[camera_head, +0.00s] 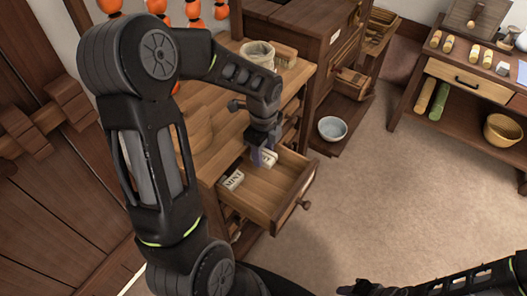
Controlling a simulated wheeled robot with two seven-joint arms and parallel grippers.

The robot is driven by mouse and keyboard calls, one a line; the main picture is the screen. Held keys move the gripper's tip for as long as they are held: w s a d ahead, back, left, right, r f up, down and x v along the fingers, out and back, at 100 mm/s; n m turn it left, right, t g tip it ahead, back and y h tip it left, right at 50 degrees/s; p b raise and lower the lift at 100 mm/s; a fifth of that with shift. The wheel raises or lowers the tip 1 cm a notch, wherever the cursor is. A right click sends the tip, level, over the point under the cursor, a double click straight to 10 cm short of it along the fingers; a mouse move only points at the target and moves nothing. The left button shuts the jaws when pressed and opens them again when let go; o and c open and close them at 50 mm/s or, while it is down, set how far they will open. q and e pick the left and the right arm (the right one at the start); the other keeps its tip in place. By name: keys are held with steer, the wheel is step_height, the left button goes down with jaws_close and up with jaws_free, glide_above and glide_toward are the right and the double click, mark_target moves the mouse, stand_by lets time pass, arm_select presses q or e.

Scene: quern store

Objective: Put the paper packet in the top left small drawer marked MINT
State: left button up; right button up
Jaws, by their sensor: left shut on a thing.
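The small drawer (291,204) is pulled out from the wooden cabinet, with a round knob on its front. A white label reading MINT (232,180) shows at the drawer's back left; I cannot tell exactly what it is fixed to. My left gripper (264,159) points down over the back part of the open drawer. It is shut on a small pale thing, seemingly the paper packet (269,158), mostly hidden by the fingers. I cannot tell whether the packet touches the drawer floor. My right gripper (366,287) is at the bottom edge, dark and partly cut off.
A pale blue bowl (332,128) sits on a low ledge behind the drawer. A side table (469,79) stands at the right. The floor between is clear.

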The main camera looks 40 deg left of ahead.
mark_target(264, 154)
arm_select(q)
steer(key=o, duration=1.3)
steer(key=shift+f, duration=0.15)
steer(key=shift+s, duration=0.1)
step_height(264, 154, up, 13)
steer(key=shift+r+p, duration=0.2)
steer(key=shift+p, duration=0.15)
